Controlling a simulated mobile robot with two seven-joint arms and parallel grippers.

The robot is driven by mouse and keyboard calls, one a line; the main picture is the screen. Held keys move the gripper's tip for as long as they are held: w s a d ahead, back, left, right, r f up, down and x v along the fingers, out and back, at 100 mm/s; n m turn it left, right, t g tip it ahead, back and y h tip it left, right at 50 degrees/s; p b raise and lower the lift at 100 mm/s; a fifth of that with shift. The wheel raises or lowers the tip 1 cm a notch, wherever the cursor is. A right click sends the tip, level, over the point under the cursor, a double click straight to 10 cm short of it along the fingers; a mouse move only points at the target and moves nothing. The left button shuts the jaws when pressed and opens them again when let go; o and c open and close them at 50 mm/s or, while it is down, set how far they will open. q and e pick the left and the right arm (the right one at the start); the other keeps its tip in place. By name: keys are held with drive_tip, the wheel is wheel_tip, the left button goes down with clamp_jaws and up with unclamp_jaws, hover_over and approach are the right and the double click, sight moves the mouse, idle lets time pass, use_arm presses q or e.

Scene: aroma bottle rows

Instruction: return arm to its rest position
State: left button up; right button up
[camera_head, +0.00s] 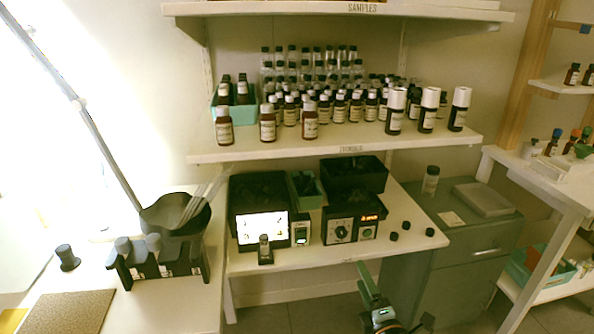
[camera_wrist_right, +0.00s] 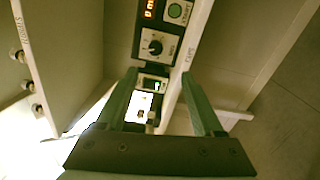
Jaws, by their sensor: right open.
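My right gripper (camera_head: 366,282) shows at the bottom centre of the head view, in front of the lower bench (camera_head: 290,265) and below its front edge. Its two green fingers are apart with nothing between them; in the right wrist view they also stand apart (camera_wrist_right: 160,78). The wrist view looks past the fingers toward the dial device (camera_wrist_right: 157,45) and a lit screen (camera_wrist_right: 138,106). My left gripper is not in view.
A grey cabinet (camera_head: 455,255) stands right of the gripper. The shelf above (camera_head: 350,140) holds rows of bottles. Floor (camera_head: 318,313) shows left of the gripper.

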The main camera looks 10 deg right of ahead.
drive_tip(key=s+a+f+m+g+y, duration=0.1)
drive_tip(key=s+a+f+m+g, duration=0.15)
drive_tip(key=s+f+m, duration=0.45)
drive_tip(key=s+a+f+m+g, duration=0.2)
drive_tip(key=s+f+m+g, duration=0.15)
drive_tip(key=s, duration=0.55)
drive_tip(key=s+a+f+m+g+y, duration=0.1)
drive_tip(key=s+a+f+m+g, duration=0.1)
drive_tip(key=s+f+m, duration=0.5)
use_arm(q)
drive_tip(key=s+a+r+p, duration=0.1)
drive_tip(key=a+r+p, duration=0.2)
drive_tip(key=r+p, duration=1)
drive_tip(key=p, duration=0.4)
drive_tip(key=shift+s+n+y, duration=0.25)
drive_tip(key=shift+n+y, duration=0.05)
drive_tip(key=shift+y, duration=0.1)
use_arm(e)
drive_tip(key=s+d+r, duration=0.1)
drive_tip(key=r, duration=0.6)
drive_tip(key=s+d+r, duration=0.1)
drive_tip(key=s+r, duration=0.1)
drive_tip(key=r, duration=0.5)
drive_tip(key=shift+s+d+r+m+h, duration=0.25)
drive_tip(key=shift+s+r+m+h, duration=0.05)
drive_tip(key=shift+r+m, duration=0.1)
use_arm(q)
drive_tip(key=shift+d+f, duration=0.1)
use_arm(e)
drive_tip(key=shift+g, duration=0.3)
